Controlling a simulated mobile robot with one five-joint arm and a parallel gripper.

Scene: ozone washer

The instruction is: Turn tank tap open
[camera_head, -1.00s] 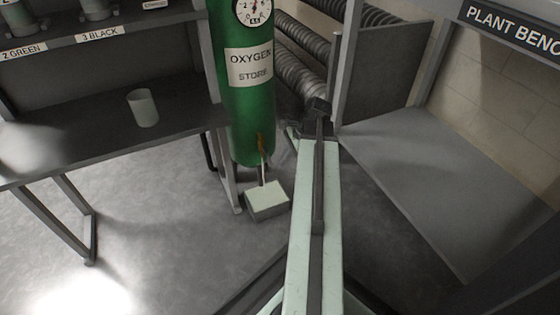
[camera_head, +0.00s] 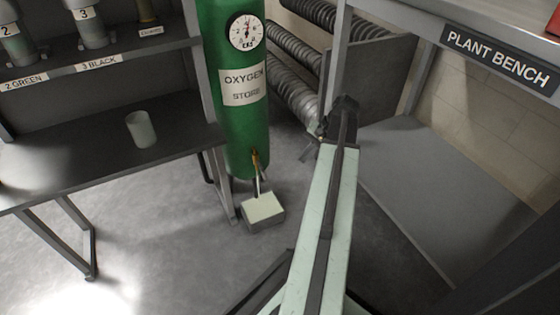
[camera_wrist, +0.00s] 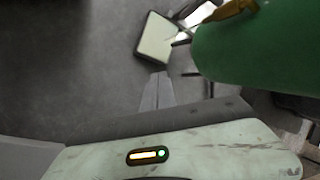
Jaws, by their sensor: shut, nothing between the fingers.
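The green oxygen tank (camera_head: 242,125) stands between the two benches, with a round gauge and a label on its front. Its brass tap (camera_head: 256,161) sits low on the front, above a small pale-topped box (camera_head: 263,209). In the wrist view, the tank (camera_wrist: 262,48) fills the upper right and part of the brass tap (camera_wrist: 232,9) shows at the top edge. My gripper (camera_wrist: 159,76) is shut and empty, its fingers apart from the tap and tank. In the head view my arm reaches right of the tank, and the fingertips are hard to make out.
A dark bench (camera_head: 100,152) at left holds a pale cup (camera_head: 141,129). Labelled cylinders stand on its shelf. The plant bench (camera_head: 430,170) stands close to my arm's right. Ribbed hoses (camera_head: 292,88) run behind the tank. Floor is open before the left bench.

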